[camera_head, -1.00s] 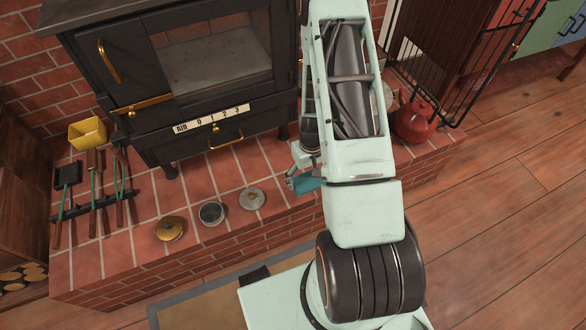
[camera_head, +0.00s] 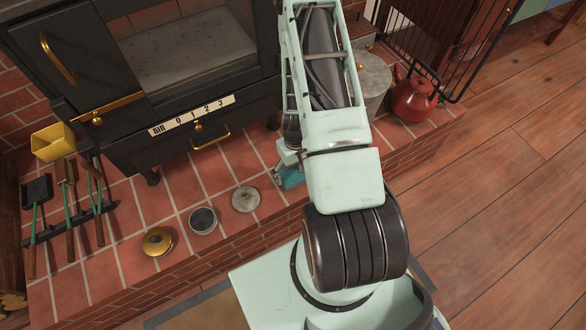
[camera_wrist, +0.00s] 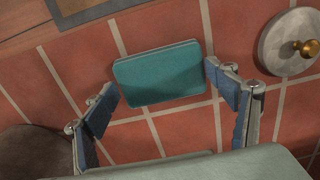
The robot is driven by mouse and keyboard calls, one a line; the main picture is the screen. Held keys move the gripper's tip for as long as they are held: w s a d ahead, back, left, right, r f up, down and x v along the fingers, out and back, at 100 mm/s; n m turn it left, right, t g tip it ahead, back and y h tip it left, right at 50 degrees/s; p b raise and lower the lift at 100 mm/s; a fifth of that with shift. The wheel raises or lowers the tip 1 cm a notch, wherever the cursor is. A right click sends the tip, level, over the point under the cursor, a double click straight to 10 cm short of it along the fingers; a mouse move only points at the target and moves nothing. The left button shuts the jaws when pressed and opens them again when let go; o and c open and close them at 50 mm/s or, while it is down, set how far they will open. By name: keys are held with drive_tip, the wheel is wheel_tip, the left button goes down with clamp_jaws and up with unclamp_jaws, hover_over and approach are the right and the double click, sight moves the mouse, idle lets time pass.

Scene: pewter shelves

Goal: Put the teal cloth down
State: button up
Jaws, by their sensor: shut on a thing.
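The teal cloth (camera_wrist: 158,75) is a flat folded rectangle. In the wrist view it lies between the two blue-padded fingers of my gripper (camera_wrist: 160,86), which are shut on its left and right edges. Red hearth tiles show below it; I cannot tell whether it touches them. In the head view, a small part of the cloth (camera_head: 292,179) shows beside my gripper (camera_head: 283,174), low over the hearth in front of the stove. My arm hides the rest.
A grey lid (camera_head: 246,199), a small round tin (camera_head: 203,220) and a brass lid (camera_head: 158,241) lie left on the hearth. The black stove (camera_head: 150,80) stands behind. A grey pot (camera_head: 374,82) and red kettle (camera_head: 412,98) are at right. Fire tools (camera_head: 68,210) lie far left.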

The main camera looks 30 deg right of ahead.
sight(295, 173)
drive_tip(key=shift+r, duration=0.1)
drive_tip(key=o, duration=1)
wheel_tip(295, 173, up, 12)
drive_tip(key=p, duration=0.3)
drive_tip(key=shift+r, duration=0.1)
